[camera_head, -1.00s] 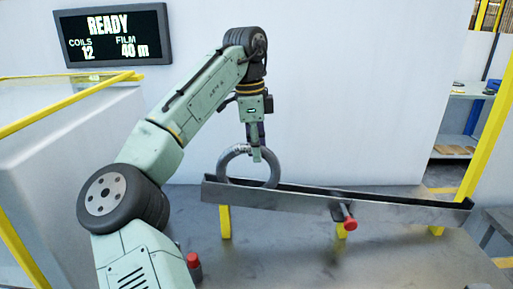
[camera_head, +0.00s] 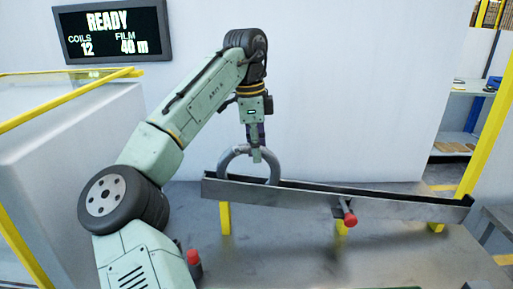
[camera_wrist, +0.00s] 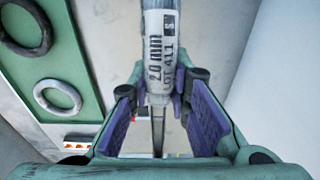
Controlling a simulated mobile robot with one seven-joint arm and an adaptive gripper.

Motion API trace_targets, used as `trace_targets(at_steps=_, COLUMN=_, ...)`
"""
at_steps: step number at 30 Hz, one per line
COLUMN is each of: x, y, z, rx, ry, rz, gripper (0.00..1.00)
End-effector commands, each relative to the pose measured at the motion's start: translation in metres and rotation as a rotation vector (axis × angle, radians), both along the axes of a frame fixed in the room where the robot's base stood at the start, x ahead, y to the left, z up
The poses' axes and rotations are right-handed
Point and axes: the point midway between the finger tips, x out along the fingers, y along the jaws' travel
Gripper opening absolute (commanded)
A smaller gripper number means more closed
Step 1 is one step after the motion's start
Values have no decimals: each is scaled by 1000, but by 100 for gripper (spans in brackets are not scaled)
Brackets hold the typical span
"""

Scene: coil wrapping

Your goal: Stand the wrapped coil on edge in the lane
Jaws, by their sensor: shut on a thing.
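The wrapped coil (camera_head: 228,159) is a grey ring standing on edge at the left, higher end of the lane (camera_head: 300,196), a long sloping metal channel. Its lower part is hidden behind the lane's near wall, so I cannot tell whether it touches the floor of the channel. My gripper (camera_head: 256,153) points down and is shut on the coil's upper right rim. In the wrist view the coil (camera_wrist: 158,20) runs between the purple finger pads, and its white label reads "20 mm".
A red-tipped stop or knob (camera_head: 350,219) sticks out from the lane's near side. Yellow legs (camera_head: 225,219) hold the lane above the grey table. The wrist view shows a green panel (camera_wrist: 75,70) with a dark ring (camera_wrist: 40,30) and a grey ring (camera_wrist: 57,97).

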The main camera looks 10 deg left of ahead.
Motion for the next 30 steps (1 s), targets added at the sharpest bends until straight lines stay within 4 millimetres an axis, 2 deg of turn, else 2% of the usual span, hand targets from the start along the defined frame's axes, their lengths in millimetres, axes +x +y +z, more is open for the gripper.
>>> trace_targets(at_steps=3, x=0, y=0, z=-1, rx=-1, ry=-1, rz=0, gripper=0)
trace_targets(at_steps=4, x=0, y=0, z=0, rx=0, ry=-1, rz=0, gripper=19)
trace_targets(at_steps=14, x=0, y=0, z=-1, rx=0, ry=-1, rz=0, gripper=41)
trace_targets(at_steps=23, x=0, y=0, z=-1, rx=1, ry=1, rz=1, gripper=41)
trace_targets(at_steps=26, x=0, y=1, z=7, rx=3, ry=0, rz=2, gripper=41)
trace_targets(at_steps=30, x=-1, y=3, z=30, rx=3, ry=-2, rz=3, gripper=41)
